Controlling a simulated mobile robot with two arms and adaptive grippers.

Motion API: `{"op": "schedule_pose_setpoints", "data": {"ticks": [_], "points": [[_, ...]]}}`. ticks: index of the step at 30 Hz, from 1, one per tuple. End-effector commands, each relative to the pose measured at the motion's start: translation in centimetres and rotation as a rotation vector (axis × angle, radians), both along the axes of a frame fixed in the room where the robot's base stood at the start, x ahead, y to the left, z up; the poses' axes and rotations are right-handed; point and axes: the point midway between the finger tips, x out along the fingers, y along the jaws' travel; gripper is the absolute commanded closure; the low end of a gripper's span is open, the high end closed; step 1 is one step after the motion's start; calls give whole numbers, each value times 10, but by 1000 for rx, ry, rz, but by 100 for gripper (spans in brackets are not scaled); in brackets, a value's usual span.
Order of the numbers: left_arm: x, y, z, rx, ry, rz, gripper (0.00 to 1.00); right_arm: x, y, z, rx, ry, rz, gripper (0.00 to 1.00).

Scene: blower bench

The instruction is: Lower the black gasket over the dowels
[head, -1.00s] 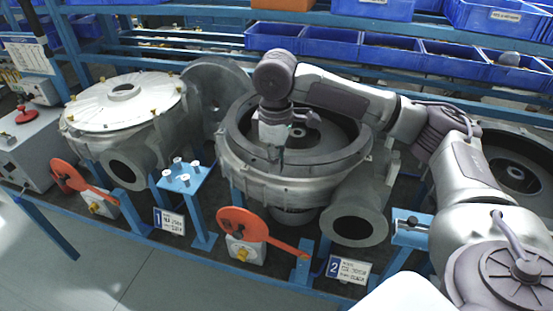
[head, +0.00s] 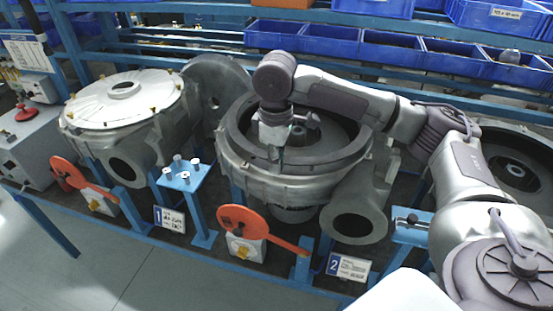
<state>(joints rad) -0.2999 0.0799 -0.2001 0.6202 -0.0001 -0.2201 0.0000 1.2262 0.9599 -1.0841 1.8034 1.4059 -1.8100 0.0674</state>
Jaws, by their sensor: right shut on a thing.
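The black gasket (head: 232,122) is a wide dark ring at the open top of the middle blower housing (head: 262,178). It lies roughly level around the opening, at or just above the rim; I cannot tell whether it touches. My right gripper (head: 274,158) points down at the ring's near left part and is shut on it. The fingertips are small and partly merge with the dark ring. The dowels cannot be made out on the rim. My left gripper is not in view.
A housing with a pale cover (head: 125,95) stands at the left. Between the housings is a small blue stand (head: 186,178) with several white-topped pins. An orange lever (head: 240,222) is in front. Blue bins (head: 390,54) line the back. My right arm spans the right side.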

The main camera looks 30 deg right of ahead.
Motion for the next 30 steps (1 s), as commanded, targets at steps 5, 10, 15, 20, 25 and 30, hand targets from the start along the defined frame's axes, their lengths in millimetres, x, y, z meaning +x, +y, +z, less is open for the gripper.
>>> {"op": "schedule_pose_setpoints", "data": {"ticks": [5, 10, 15, 20, 25, 30], "points": [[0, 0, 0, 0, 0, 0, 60, 0, 0, -1, 0, 0, 0, 100], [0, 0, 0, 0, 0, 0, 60, 0, 0, -1, 0, 0, 0, 100], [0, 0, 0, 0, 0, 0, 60, 0, 0, -1, 0, 0, 0, 100], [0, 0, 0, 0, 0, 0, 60, 0, 0, -1, 0, 0, 0, 100], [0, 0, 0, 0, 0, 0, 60, 0, 0, -3, 0, 0, 0, 100], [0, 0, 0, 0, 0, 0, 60, 0, 0, -5, 0, 0, 0, 100]]}}
